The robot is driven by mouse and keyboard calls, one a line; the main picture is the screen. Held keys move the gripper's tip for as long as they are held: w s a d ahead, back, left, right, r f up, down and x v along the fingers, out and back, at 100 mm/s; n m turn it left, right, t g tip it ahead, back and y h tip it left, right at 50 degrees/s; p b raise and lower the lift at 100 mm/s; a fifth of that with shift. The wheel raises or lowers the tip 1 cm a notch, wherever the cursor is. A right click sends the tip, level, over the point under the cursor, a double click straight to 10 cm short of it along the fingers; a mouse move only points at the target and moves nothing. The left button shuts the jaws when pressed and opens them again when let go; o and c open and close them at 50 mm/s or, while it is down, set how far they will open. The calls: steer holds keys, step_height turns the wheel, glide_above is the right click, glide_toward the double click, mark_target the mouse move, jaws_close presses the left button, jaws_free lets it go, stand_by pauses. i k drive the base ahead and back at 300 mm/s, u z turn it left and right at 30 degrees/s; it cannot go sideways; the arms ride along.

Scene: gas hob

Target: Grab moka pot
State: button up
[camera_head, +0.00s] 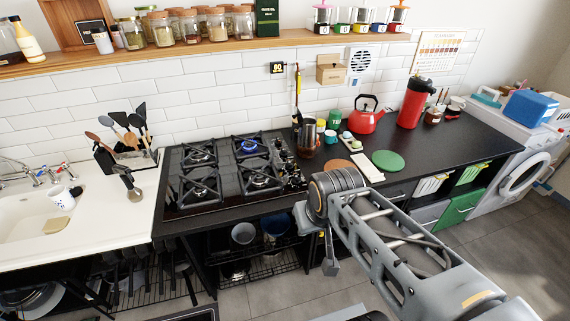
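I cannot pick out a moka pot with certainty. A dark, brownish pot-like vessel (307,139) stands on the black counter just right of the hob; it is too small to identify surely. The gas hob (228,171) has several burners with black grates, and no pot stands on them. A blue glow shows at the back right burner (250,146). My arm reaches in from the lower right, its wrist in front of the counter edge. My gripper (330,266) hangs below it, apart from the vessel; its fingers are too unclear to tell open from shut.
A red kettle (366,119), a red flask (414,104), a green round mat (388,161) and small cups crowd the counter to the right. A utensil holder (133,158) and sink (36,212) are at left. A wooden shelf (200,49) with jars runs above.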

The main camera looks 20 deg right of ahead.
mark_target(303, 152)
steer(key=u, duration=0.3)
steer(key=k, duration=0.6)
steer(key=z, duration=0.75)
steer(key=i, duration=1.4)
steer(key=u, duration=0.65)
steer(key=i, duration=0.3)
steer(key=u, duration=0.3)
